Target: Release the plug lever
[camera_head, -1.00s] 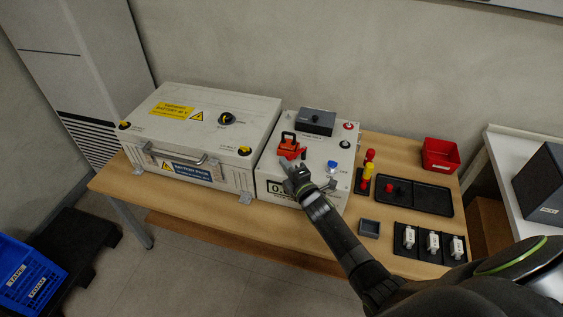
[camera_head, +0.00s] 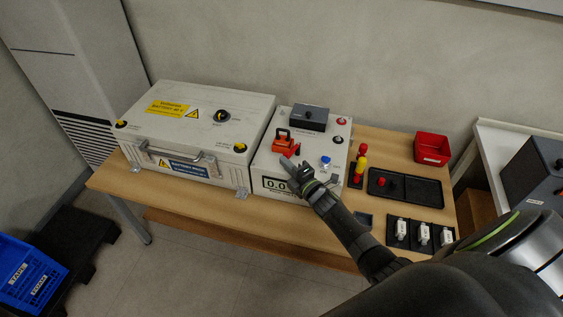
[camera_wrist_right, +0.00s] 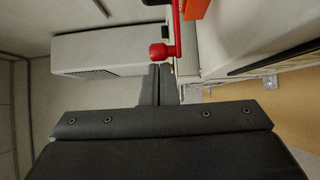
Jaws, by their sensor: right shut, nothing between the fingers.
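The orange plug (camera_head: 285,144) with a dark handle loop sits on top of the light grey control box (camera_head: 262,166). My right gripper (camera_head: 289,162) is shut and empty, with its tips just in front of the plug. In the right wrist view, a red lever (camera_wrist_right: 177,32) with a round red knob (camera_wrist_right: 158,52) hangs beside the orange plug body (camera_wrist_right: 195,8). The shut fingertips (camera_wrist_right: 159,70) are just below the knob in that picture; I cannot tell whether they touch it. My left gripper is not in view.
A battery box (camera_head: 190,135) stands left of the control box. A blue knob (camera_head: 325,161) is right of the plug. Red and yellow posts (camera_head: 361,160), a black tray (camera_head: 405,187) and a red bin (camera_head: 432,148) are on the table's right side.

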